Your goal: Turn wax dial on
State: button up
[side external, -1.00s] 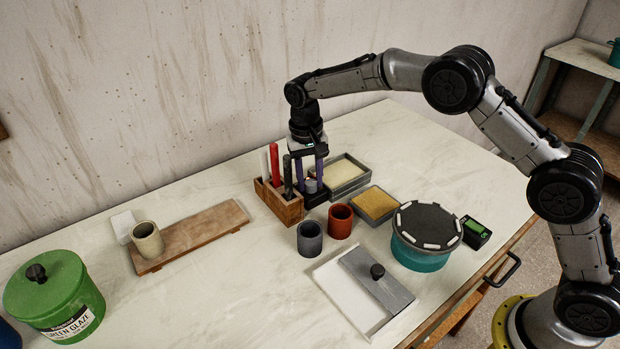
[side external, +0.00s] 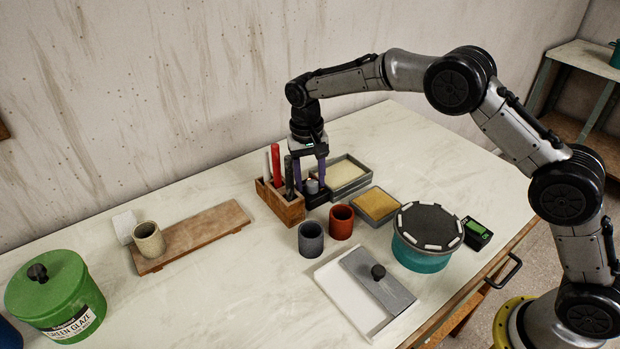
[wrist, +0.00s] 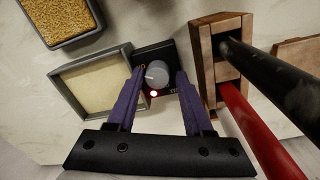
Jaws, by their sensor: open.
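The wax dial is a grey round knob (wrist: 156,74) on a small black box (wrist: 165,55), with a red light lit beside it in the wrist view. In the side view the knob (side external: 312,186) shows between my fingers, on the black box (side external: 316,199) beside the wooden tool holder. A tray of pale wax (wrist: 100,88) adjoins the box. My gripper (wrist: 158,80) is open and points down, with one purple finger on each side of the knob. I cannot tell whether the fingers touch it.
The wooden holder (side external: 283,208) with several upright tools stands close beside my gripper. A tray of yellow grains (side external: 375,203), a grey cup (side external: 310,239), a red cup (side external: 341,222) and a teal pot (side external: 420,258) stand nearby.

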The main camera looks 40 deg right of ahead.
aim_at(308, 183)
jog(key=shift+s+d, duration=0.1)
jog(key=shift+d, duration=0.15)
jog(key=r, duration=0.5)
jog(key=a+r, duration=0.1)
jog(key=r, duration=0.2)
